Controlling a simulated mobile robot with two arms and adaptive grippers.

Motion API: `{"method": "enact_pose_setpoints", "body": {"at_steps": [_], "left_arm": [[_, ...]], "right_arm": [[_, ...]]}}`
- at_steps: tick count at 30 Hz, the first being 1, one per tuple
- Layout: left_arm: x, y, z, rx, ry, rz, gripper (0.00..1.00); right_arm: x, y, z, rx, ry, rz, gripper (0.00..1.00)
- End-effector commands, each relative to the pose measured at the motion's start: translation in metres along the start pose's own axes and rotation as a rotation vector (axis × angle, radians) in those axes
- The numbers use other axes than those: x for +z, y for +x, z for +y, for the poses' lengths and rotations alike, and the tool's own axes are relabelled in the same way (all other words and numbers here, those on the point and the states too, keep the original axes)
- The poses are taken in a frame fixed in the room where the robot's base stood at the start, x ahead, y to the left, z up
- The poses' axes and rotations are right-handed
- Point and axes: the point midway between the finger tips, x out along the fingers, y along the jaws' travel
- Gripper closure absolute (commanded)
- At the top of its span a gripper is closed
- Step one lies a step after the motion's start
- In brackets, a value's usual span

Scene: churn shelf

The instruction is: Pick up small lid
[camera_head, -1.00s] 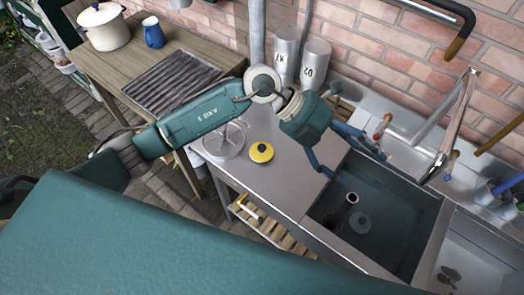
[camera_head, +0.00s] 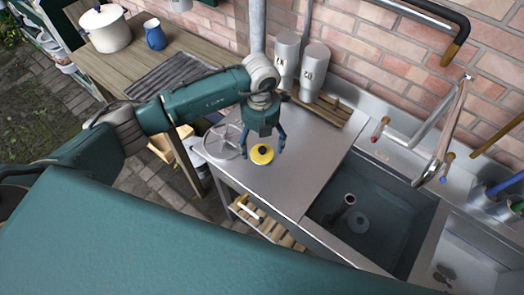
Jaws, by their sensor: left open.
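The small lid (camera_head: 262,155) is yellow and round with a dark knob. It lies on the metal counter (camera_head: 300,177), left of the sink. My left gripper (camera_head: 262,148) is open and points down over the lid, with one blue finger at each side of it. Whether the fingers touch the lid or hang above it, I cannot tell. My right gripper is not in view.
A clear round lid-like disc (camera_head: 226,141) lies just left of the small lid. Two grey canisters (camera_head: 285,58) stand behind, beside a wooden rack (camera_head: 325,108). The sink (camera_head: 375,225) opens to the right. A white pot (camera_head: 104,30) and blue mug (camera_head: 154,36) stand on the wooden table.

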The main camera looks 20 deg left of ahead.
Motion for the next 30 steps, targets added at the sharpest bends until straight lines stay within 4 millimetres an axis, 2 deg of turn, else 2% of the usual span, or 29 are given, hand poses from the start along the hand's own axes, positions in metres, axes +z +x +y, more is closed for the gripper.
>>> {"method": "enact_pose_setpoints", "body": {"at_steps": [1, 4, 9, 16, 17, 24, 30], "left_arm": [[-0.004, 0.003, -0.002, 0.0, 0.001, 0.007, 0.19], [-0.006, 0.019, -0.005, 0.0, 0.001, 0.007, 0.19], [-0.004, 0.039, -0.005, -0.001, 0.001, 0.003, 0.19], [-0.004, 0.043, -0.005, -0.001, 0.002, 0.001, 0.19], [-0.004, 0.043, -0.005, -0.001, 0.002, 0.001, 0.21], [-0.004, 0.042, -0.005, -0.001, 0.002, 0.001, 0.69], [-0.004, 0.042, -0.005, -0.002, 0.001, 0.001, 0.69]], "right_arm": [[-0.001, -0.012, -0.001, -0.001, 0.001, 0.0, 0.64], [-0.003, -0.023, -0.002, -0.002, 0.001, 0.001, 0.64], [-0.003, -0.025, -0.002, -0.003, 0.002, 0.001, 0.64], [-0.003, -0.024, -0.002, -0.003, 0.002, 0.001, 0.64], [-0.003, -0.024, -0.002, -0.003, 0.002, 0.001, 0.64], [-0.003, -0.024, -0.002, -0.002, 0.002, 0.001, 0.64], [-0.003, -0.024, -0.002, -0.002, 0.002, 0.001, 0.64]]}}
